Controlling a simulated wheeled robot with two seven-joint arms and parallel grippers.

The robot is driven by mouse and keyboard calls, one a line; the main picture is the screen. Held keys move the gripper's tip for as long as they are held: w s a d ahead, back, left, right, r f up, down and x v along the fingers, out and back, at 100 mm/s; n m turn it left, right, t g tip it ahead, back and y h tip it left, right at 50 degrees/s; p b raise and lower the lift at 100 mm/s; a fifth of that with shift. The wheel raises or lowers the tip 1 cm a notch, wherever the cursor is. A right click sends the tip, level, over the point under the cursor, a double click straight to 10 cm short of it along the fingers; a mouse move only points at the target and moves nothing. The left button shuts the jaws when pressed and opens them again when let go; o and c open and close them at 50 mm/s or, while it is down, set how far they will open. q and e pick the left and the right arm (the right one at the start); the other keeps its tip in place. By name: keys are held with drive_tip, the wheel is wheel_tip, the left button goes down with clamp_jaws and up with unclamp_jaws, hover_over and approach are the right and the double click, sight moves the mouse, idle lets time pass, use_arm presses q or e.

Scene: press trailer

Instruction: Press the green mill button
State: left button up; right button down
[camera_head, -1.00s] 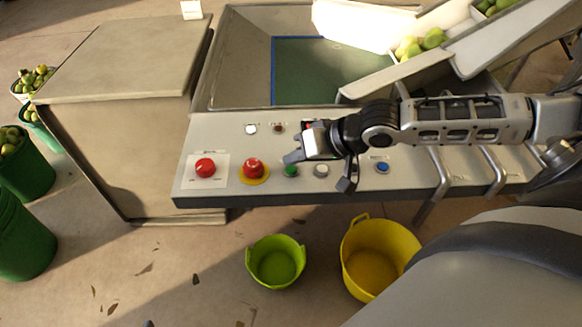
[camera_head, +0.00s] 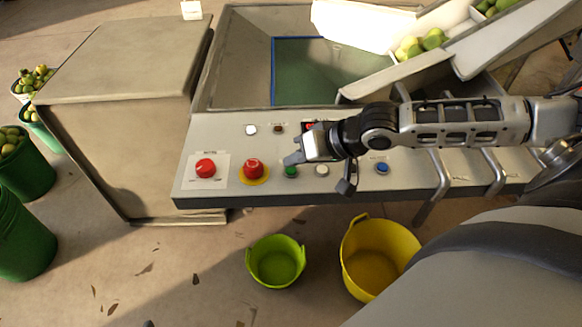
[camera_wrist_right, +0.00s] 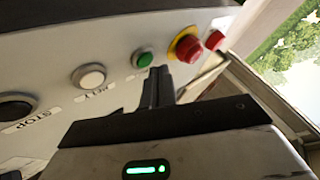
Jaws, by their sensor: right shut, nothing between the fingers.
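The green button (camera_head: 291,171) sits on the sloped grey control panel (camera_head: 222,132), between a red mushroom button on a yellow ring and a white button. In the right wrist view the green button (camera_wrist_right: 143,58) shows just beyond the fingertips. My right gripper (camera_head: 290,160) is shut and empty, its tip at the upper edge of the green button in the head view. In the right wrist view my right gripper (camera_wrist_right: 158,75) points close to the button's right side. I cannot tell whether it touches. My left gripper is not in view.
The red mushroom button (camera_head: 252,167) is close on the left, with another red button (camera_head: 205,167) beyond it. The white button (camera_head: 322,171) and a blue button (camera_head: 382,168) lie to the right. Green (camera_head: 276,262) and yellow (camera_head: 372,262) tubs stand on the floor below.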

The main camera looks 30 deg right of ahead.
drive_tip(key=shift+f, duration=0.25)
drive_tip(key=shift+f, duration=0.4)
idle(0.8)
drive_tip(key=shift+r+p, duration=0.85)
drive_tip(key=shift+p, duration=0.5)
